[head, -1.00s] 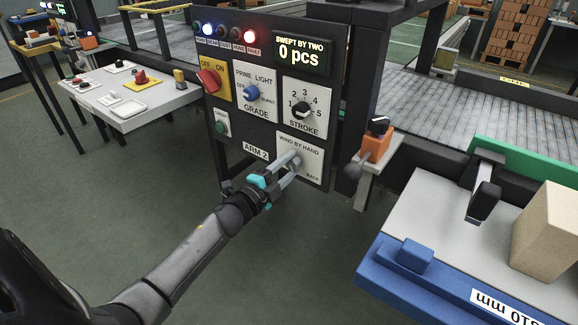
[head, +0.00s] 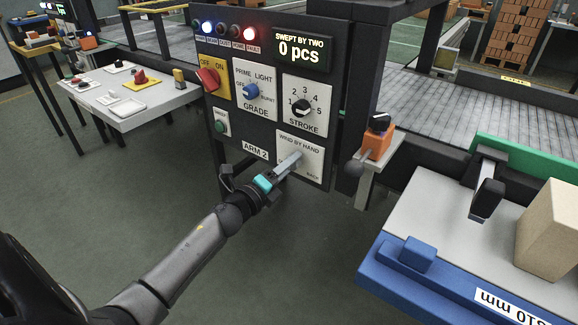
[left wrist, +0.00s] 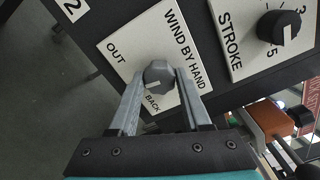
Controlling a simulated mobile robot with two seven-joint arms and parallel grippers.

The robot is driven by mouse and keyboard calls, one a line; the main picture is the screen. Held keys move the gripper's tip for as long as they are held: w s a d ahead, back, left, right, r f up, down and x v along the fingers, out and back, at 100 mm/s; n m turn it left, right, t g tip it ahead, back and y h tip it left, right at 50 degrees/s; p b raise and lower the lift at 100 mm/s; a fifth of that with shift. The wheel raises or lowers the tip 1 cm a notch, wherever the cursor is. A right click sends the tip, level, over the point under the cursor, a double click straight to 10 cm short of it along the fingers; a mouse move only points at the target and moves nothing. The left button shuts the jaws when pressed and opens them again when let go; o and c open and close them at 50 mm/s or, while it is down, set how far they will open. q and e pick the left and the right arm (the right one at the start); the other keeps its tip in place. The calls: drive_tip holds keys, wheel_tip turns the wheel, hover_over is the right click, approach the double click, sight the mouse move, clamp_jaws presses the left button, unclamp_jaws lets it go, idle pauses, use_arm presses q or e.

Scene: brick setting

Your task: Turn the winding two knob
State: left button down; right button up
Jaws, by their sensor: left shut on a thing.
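The winding knob (left wrist: 158,76) is a grey knob with a pale mark on the white WIND BY HAND plate (head: 312,160), low on the dark ARM 2 panel. The plate reads OUT and BACK in the left wrist view. The knob's pale mark lies toward the BACK side there. My left gripper (left wrist: 158,92) is shut on the knob, one finger on each side. In the head view my left gripper (head: 296,158) reaches the plate from the lower left and mostly hides the knob. My right gripper is not in view.
Above the plate are the STROKE knob (head: 301,107), the blue GRADE knob (head: 251,92) and the red OFF/ON switch (head: 208,80). An orange block with a dark knob (head: 377,143) stands right of the panel. A blue-edged bench (head: 420,290) is at lower right.

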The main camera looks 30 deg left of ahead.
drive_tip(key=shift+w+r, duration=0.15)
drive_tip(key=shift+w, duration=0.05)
use_arm(q)
drive_tip(key=shift+c, duration=1.8)
unclamp_jaws()
drive_tip(key=shift+s, duration=0.15)
drive_tip(key=s+a+p, duration=0.1)
drive_tip(key=s+p, duration=0.1)
drive_tip(key=s, duration=1.3)
drive_tip(key=shift+p, duration=0.3)
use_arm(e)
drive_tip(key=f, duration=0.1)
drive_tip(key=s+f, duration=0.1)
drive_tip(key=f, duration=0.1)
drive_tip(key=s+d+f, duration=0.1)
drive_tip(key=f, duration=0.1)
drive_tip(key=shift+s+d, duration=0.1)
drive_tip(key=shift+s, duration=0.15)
use_arm(q)
drive_tip(key=shift+a, duration=0.1)
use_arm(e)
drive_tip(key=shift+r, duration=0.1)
